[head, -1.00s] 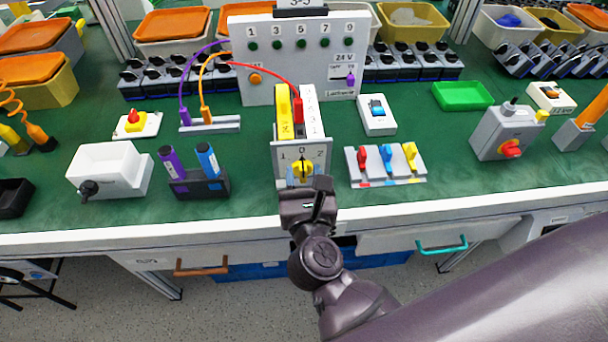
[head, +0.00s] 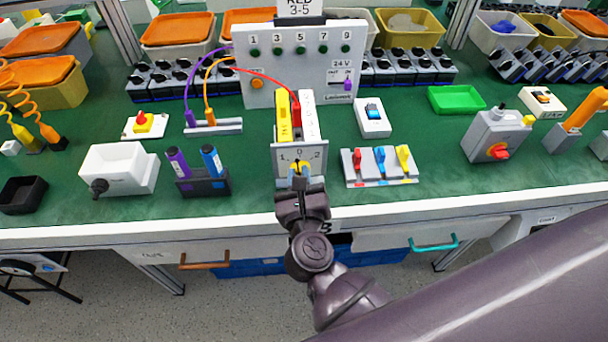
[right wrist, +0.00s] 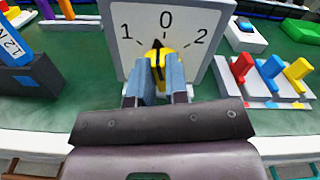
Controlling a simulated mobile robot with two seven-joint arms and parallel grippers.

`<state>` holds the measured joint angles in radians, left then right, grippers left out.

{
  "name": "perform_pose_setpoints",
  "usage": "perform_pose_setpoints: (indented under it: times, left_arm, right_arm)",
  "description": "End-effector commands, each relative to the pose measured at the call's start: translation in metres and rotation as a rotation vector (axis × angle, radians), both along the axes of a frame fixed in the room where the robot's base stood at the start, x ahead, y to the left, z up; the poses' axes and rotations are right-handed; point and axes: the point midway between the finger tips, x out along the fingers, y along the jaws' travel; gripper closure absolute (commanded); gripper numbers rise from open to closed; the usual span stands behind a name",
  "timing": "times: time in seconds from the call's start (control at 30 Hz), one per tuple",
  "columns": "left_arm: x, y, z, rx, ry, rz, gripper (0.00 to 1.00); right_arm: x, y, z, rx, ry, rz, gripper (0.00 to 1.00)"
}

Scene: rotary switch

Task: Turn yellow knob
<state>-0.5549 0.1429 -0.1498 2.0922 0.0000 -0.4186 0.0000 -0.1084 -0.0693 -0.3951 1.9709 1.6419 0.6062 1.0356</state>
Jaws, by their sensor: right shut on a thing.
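The yellow knob (right wrist: 160,62) sits on the front of a grey-white switch box (head: 316,157) with the marks 1, 0 and 2. In the right wrist view the knob's black pointer is turned a little left of 0, between 1 and 0. My right gripper (right wrist: 158,75) is at the knob, its two blue-grey fingers on either side and shut on it. In the head view my right gripper (head: 300,180) hides most of the knob. My left gripper is not in view.
To the right are red, blue and yellow toggle levers (head: 380,160). To the left are a rack with purple and blue cylinders (head: 203,185) and a white box with a black knob (head: 125,168). A cable panel (head: 300,75) stands behind the switch box.

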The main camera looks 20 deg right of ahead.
Motion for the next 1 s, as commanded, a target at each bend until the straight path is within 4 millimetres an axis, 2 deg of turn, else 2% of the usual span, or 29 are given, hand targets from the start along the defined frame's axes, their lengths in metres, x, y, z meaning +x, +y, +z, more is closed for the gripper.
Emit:
perform_pose_setpoints:
  times: [0.03,0.3,0.63,1.0]
  left_arm:
    - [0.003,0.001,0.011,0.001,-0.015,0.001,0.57]
    - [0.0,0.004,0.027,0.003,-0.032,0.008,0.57]
    - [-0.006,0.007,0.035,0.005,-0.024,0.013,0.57]
    - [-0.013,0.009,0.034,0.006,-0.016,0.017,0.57]
  right_arm:
    - [0.001,0.0,0.007,-0.042,0.006,0.0,1.0]
    - [0.001,0.003,0.005,-0.261,0.07,-0.001,1.0]
    - [0.001,0.004,0.0,-0.453,0.129,-0.001,1.0]
    - [0.001,0.005,-0.003,-0.528,0.152,0.0,1.0]
